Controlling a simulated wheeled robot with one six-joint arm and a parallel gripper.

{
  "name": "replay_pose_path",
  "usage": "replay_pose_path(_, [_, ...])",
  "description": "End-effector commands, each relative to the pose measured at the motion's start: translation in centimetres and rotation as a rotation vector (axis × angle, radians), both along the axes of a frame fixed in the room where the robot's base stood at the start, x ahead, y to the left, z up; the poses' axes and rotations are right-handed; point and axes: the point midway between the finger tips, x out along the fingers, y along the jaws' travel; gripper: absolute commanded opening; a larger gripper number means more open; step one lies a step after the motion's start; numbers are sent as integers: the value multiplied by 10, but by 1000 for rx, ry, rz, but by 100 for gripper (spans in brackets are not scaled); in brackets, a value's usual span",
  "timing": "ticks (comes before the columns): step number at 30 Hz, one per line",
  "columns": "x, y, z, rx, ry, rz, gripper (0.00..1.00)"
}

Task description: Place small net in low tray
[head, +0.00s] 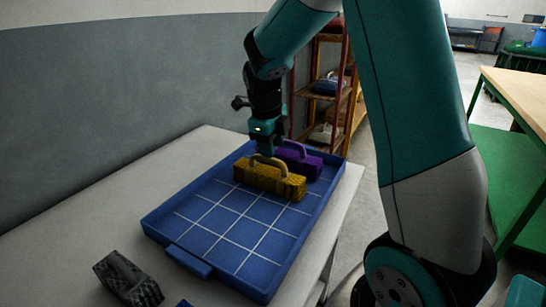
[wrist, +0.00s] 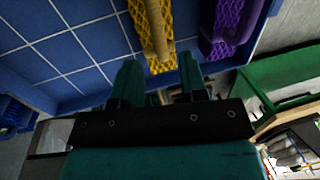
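A yellow net bundle (head: 270,182) with a raised handle lies in the blue low tray (head: 190,262), towards its far end. A purple net bundle (head: 305,163) with a handle lies just behind it, also in the tray. A dark grey net bundle (head: 128,281) with a handle lies on the table outside the tray. My gripper (head: 266,151) is at the yellow bundle's handle. In the wrist view my gripper (wrist: 160,68) has its fingers apart, with the yellow handle (wrist: 158,35) lined up between them. I cannot tell whether they touch it. Which net is the small one is unclear.
The pale table (head: 80,240) has bare room left of the tray. The tray's near half, marked with a white grid, is empty. A grey wall stands behind the table. Red shelving (head: 325,85) stands beyond it, and a green workbench (head: 510,170) is at the right.

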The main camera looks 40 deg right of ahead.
Motion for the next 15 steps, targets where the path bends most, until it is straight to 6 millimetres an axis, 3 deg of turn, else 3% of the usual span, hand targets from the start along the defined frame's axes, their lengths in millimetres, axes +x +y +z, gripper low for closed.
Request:
replay_pose_path(6, [-2, 8, 44, -1, -3, 1, 39])
replay_pose_path(11, [-4, 11, 58, 0, 0, 5, 39])
replay_pose_path(15, [-10, 30, 64, 11, 16, 185, 39])
